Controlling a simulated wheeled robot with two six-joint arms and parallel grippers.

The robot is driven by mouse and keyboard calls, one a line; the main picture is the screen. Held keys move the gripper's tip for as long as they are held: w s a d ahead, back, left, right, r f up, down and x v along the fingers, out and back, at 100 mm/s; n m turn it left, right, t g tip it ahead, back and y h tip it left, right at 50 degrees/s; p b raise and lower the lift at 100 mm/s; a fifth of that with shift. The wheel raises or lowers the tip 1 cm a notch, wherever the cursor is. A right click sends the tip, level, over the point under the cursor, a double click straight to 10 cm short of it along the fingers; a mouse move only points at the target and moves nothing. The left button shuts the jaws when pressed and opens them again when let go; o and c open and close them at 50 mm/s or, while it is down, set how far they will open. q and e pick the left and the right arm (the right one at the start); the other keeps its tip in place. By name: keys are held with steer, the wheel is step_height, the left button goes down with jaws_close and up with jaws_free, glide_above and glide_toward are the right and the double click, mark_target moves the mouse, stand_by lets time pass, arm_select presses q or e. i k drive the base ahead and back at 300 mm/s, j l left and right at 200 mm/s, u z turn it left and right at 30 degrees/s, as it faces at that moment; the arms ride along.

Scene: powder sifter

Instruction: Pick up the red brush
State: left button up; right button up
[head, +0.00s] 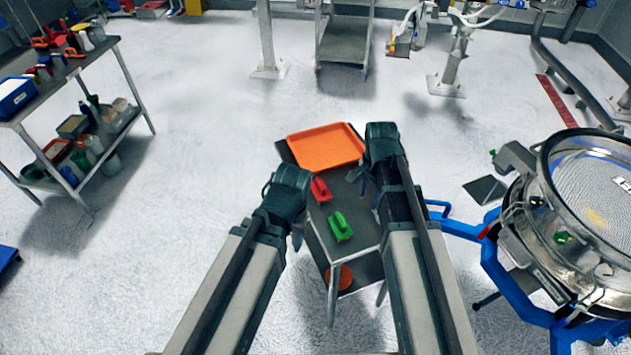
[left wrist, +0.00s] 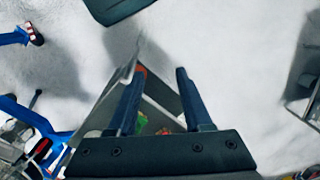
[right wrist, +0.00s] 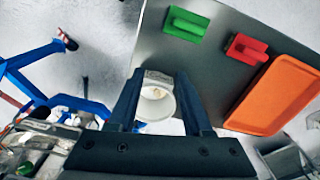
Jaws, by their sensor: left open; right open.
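The red brush (head: 320,189) lies on the grey cart top, between the orange tray and a green brush (head: 340,227). In the right wrist view the red brush (right wrist: 247,48) and green brush (right wrist: 186,25) lie at the upper right, outside the fingers. My left gripper (head: 297,238) is open and empty at the cart's left side, left of the red brush. In the left wrist view its fingers (left wrist: 160,72) are apart over the cart's edge; the brushes are mostly hidden. My right gripper (head: 364,186) is open at the cart's right side. Its fingers (right wrist: 158,76) hold nothing.
The orange tray (head: 325,147) covers the cart's far end. A white round object (right wrist: 156,103) shows between my right fingers, seemingly below them. A round orange object (head: 339,277) sits on the lower shelf. The sifter (head: 530,230) with blue frame stands right.

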mark_target(321, 192)
steer(key=i+j+z, duration=0.1)
steer(key=j, duration=0.25)
steer(key=i+j+z, duration=0.1)
steer(key=j, duration=0.25)
steer(key=i+j+z, duration=0.1)
steer(key=i+j, duration=0.15)
steer(key=i+j+z, duration=0.1)
steer(key=j, duration=0.35)
